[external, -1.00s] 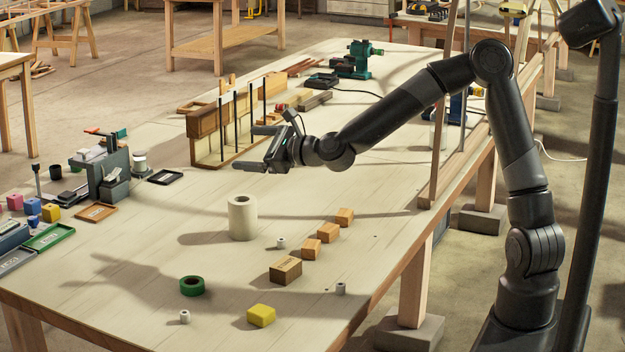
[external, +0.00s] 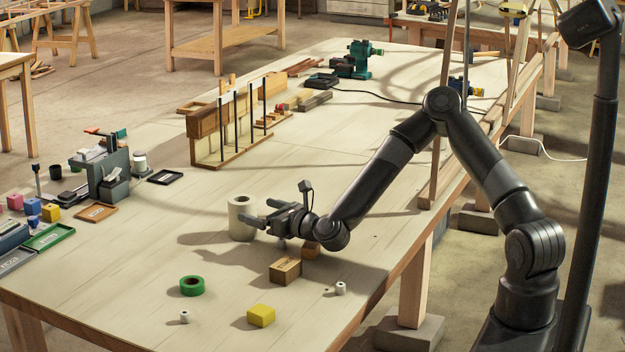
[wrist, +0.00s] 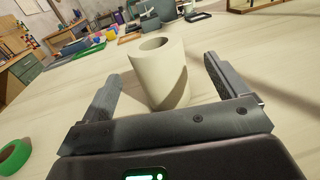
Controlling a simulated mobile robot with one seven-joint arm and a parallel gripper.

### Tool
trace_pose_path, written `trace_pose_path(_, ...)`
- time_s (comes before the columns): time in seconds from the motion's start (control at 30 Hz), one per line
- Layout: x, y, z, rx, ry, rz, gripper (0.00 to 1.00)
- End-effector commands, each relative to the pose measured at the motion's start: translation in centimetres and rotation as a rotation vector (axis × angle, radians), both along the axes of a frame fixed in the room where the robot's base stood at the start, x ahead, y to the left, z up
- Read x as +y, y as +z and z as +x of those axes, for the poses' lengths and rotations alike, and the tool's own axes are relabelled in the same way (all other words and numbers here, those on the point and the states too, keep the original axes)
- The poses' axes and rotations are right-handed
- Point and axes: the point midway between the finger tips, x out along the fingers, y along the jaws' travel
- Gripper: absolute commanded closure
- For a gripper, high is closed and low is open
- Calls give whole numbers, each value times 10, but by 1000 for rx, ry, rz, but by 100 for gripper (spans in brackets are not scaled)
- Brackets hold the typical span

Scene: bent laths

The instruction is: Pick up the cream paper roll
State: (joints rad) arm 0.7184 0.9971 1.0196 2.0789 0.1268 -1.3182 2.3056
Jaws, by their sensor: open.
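The cream paper roll (external: 241,218) stands upright on the pale wooden table, its hollow top facing up. My gripper (external: 257,213) is low over the table, right beside the roll. In the external view its fingers point left toward the roll and overlap part of it. In the wrist view the roll (wrist: 160,74) stands ahead, between the lines of the two spread fingers (wrist: 168,80). The fingers are apart and not closed on it. I cannot tell how far the fingertips reach along its sides.
A wooden block (external: 286,270) and a yellow block (external: 261,315) lie in front of my gripper. A green tape ring (external: 192,286) lies front left. Another wooden block (external: 311,250) is partly under my arm. A wooden rack (external: 230,140) stands behind.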

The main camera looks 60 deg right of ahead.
Motion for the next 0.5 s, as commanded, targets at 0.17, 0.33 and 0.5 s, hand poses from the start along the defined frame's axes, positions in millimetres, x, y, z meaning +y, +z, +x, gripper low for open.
trace_pose_path(0.17,-2,-4,14,-2,-1,0,9)
trace_pose_path(0.33,-4,-4,31,-1,-1,0,9)
trace_pose_path(0.5,-5,-5,56,-1,-1,0,9)
